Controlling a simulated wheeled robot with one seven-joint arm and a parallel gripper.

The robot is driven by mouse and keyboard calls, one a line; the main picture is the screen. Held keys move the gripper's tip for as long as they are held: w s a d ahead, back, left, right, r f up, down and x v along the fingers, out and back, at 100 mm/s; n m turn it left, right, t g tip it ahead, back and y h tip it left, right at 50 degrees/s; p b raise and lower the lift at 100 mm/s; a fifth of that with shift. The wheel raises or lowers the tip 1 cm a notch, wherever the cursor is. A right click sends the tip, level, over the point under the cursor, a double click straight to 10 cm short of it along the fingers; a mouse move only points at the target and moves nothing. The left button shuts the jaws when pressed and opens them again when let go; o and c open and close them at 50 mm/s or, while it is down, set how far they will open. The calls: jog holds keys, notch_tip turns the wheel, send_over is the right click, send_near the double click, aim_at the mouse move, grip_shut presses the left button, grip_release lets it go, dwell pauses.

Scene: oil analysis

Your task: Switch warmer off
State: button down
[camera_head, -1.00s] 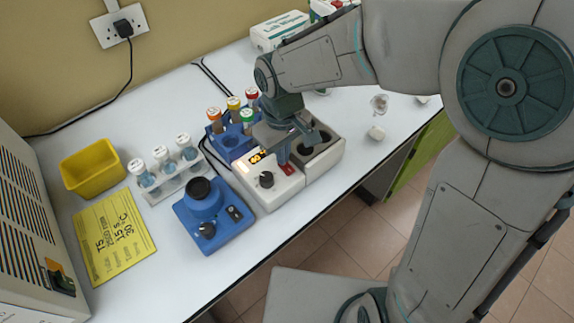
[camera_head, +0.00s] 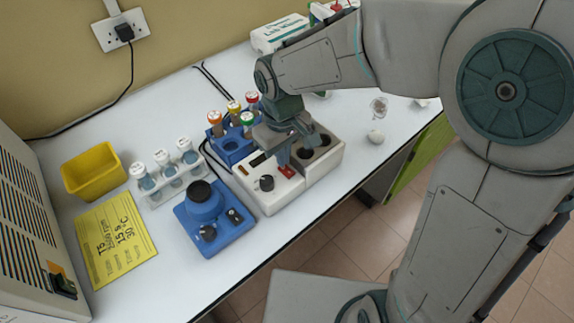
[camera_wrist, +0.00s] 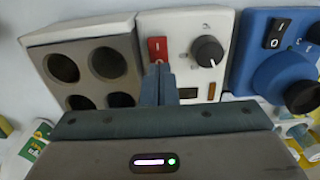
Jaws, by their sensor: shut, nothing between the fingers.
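The warmer (camera_head: 268,199) is a white box with a black knob (camera_head: 267,183), a dark display and a red rocker switch (camera_head: 287,171). Its grey heating block (camera_head: 329,163) with round wells adjoins it on the right. In the wrist view the red switch (camera_wrist: 157,46) and the knob (camera_wrist: 207,51) show on the panel. My gripper (camera_head: 284,161) is shut and empty, pointing down over the panel. Its fingertips (camera_wrist: 158,70) are at the lower edge of the switch; I cannot tell whether they touch it. The display is unlit and partly hidden by my gripper.
A blue mixer (camera_head: 214,222) stands close left of the warmer. A blue rack (camera_head: 231,152) with several capped tubes stands behind it. A white tube rack (camera_head: 173,187), yellow bin (camera_head: 93,171) and yellow note (camera_head: 117,240) are farther left. The table's front edge is near.

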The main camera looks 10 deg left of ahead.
notch_tip(320, 180, up, 6)
jog(key=p, duration=0.3)
jog(key=shift+f+p, duration=0.25)
jog(key=shift+p, duration=0.15)
jog(key=s+d+r+m+t, duration=0.1)
jog(key=s+d+r+m, duration=0.1)
jog(key=d, duration=0.5)
jog(key=s+d+r+m+t, duration=0.1)
jog(key=s+d+r+m, duration=0.1)
jog(key=d, duration=0.6)
jog(key=s+d+r+m+t, duration=0.1)
jog(key=s+d+r+m, duration=0.1)
jog(key=s+d+m, duration=0.2)
jog(key=d+m, duration=0.2)
jog(key=d, duration=0.1)
jog(key=shift+d, duration=0.4)
